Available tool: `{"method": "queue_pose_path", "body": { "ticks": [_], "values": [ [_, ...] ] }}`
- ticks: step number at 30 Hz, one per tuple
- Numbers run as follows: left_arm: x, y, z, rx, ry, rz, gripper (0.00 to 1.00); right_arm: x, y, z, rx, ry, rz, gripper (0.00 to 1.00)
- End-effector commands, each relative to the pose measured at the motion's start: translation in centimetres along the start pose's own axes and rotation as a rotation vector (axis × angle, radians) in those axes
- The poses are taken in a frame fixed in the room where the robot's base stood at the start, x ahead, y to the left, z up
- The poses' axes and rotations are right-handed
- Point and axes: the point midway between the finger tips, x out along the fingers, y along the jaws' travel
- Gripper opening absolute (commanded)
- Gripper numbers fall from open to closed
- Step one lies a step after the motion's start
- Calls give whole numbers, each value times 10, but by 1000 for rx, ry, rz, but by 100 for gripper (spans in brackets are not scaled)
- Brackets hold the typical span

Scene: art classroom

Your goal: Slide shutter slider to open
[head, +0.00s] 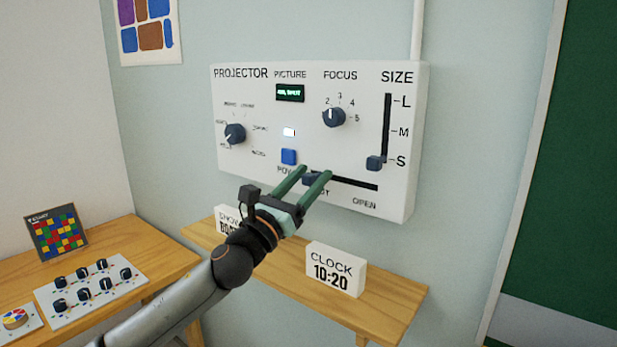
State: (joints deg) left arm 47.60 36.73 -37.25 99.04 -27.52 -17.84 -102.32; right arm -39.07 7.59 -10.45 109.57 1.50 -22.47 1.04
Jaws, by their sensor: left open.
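The white projector panel (400,130) is on the wall, with labels for picture, focus and size. The shutter slider (311,179) is a dark knob at the left end of a horizontal black slot (355,184) low on the panel. The word OPEN stands below the slot's right end; the label at the left end is mostly hidden by my gripper. My left gripper (315,173) is open, with its two green fingers reaching up to the panel around the slider knob. I cannot tell whether they touch it. My right gripper is not in view.
Close by on the panel are a blue button (289,156), a focus knob (334,117), a picture knob (235,134) and a size slider (375,163). Below, a wooden shelf (395,300) holds a clock sign (335,270). A table with a knob board (92,288) stands left.

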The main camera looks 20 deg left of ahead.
Motion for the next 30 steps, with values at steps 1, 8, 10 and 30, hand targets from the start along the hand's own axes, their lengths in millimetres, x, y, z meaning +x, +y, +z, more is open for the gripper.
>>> {"method": "queue_pose_path", "body": {
  "ticks": [1,8,10,30],
  "values": [
    [0,0,0,0,0,0,57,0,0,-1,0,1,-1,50],
    [0,0,0,0,0,0,47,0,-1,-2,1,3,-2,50],
    [0,0,0,0,0,0,40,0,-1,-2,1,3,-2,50],
    [0,0,0,0,0,0,0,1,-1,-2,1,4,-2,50]
  ]
}}
